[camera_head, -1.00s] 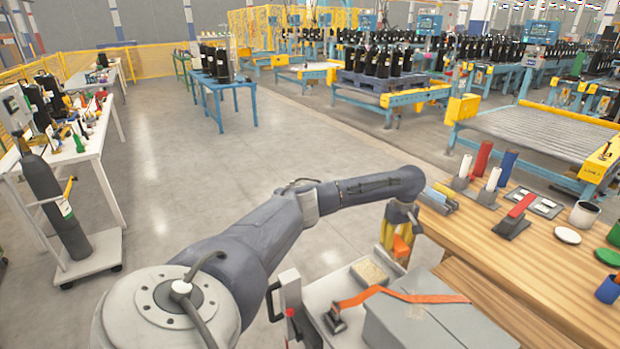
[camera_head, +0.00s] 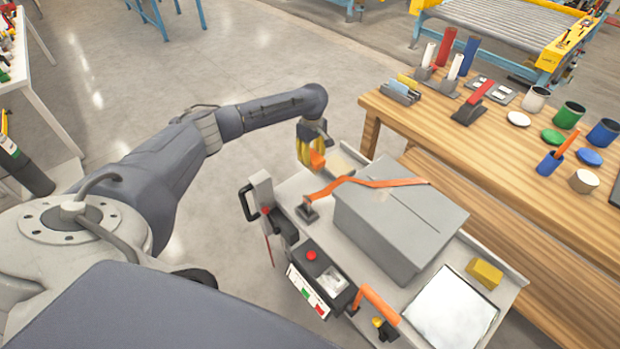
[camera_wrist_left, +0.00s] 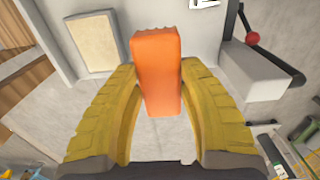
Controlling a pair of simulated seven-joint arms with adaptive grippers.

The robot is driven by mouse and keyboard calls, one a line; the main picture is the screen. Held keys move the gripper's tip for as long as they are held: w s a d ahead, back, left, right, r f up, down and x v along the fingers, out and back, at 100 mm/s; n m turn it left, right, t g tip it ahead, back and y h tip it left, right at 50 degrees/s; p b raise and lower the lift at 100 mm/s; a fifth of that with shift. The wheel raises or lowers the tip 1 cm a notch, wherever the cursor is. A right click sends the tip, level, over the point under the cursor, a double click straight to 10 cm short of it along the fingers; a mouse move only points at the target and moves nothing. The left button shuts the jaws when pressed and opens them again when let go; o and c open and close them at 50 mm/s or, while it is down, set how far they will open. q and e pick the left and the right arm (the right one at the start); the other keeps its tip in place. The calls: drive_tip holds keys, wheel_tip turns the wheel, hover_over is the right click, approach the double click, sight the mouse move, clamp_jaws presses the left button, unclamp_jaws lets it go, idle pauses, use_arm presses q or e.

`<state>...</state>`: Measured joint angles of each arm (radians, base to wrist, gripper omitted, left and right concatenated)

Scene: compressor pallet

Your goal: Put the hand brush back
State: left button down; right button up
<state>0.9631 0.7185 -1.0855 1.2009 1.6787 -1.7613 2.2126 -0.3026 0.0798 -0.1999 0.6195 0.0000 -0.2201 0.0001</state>
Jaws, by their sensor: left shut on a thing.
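My left gripper (camera_head: 312,158) has yellow fingers and is shut on an orange block-like piece, which I take to be the hand brush (camera_wrist_left: 158,70). In the left wrist view the orange piece stands between the two fingers (camera_wrist_left: 160,125). No bristles show, so its far end is hidden. In the head view the gripper hangs over the back left corner of the cart (camera_head: 292,195), beside the grey box. I cannot tell whether the orange piece touches the cart. My right gripper is not in view.
A grey box (camera_head: 395,225) with an orange strap fills the cart's middle. A tan pad (camera_wrist_left: 95,45) lies in a tray near the gripper. A yellow block (camera_head: 484,273) lies at the cart's right. The wooden bench (camera_head: 430,125) holds rolls, cups and lids.

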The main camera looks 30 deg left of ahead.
use_arm(q)
wheel_tip(320, 180, down, 13)
drive_tip(key=shift+r, duration=0.1)
idle(0.5)
drive_tip(key=c, duration=0.9)
unclamp_jaws()
wheel_tip(320, 180, up, 12)
idle(0.4)
